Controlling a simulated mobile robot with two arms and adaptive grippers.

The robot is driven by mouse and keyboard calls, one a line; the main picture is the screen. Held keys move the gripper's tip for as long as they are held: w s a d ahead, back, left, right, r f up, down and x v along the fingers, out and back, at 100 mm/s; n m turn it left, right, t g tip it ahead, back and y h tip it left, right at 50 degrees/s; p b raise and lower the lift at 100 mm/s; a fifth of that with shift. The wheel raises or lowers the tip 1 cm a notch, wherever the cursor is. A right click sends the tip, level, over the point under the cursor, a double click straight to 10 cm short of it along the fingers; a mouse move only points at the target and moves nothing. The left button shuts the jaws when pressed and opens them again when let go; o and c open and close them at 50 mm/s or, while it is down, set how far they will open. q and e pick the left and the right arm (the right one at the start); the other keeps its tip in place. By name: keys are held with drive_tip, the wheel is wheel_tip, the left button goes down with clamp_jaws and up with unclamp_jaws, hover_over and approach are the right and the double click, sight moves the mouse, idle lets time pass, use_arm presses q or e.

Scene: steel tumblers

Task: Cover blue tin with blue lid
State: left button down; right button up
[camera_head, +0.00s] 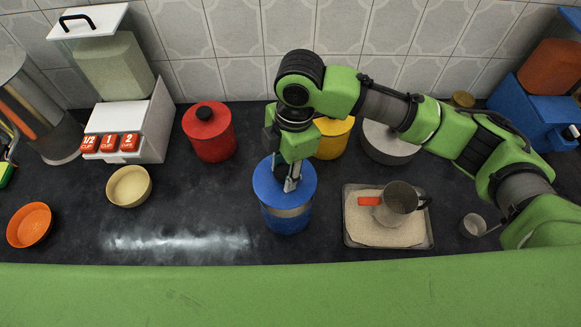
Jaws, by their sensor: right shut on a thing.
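The blue tin (287,220) stands upright on the dark counter, near the middle of the head view. The blue lid (267,185) is at the top of the tin, with a pale band showing between lid and blue body at the front. I cannot tell whether the lid is fully seated. My right gripper (291,184) points down over the lid's middle and is shut on it, probably at its knob, which the fingers hide. My left gripper is not in view.
A red lidded tin (209,132) stands to the left, a yellow tin (333,137) and a grey round container (388,143) behind to the right. A tray of grains (432,240) holding a steel cup (398,200) is close on the right. Free counter lies left of the blue tin.

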drive_tip(key=shift+w+d+p, duration=0.15)
drive_tip(key=shift+d+p, duration=0.05)
drive_tip(key=shift+p, duration=0.3)
drive_tip(key=shift+f, duration=0.3)
drive_tip(key=shift+f+b, duration=0.35)
drive_tip(key=shift+f, duration=0.4)
drive_tip(key=shift+f+b, duration=0.8)
drive_tip(key=shift+f, duration=0.8)
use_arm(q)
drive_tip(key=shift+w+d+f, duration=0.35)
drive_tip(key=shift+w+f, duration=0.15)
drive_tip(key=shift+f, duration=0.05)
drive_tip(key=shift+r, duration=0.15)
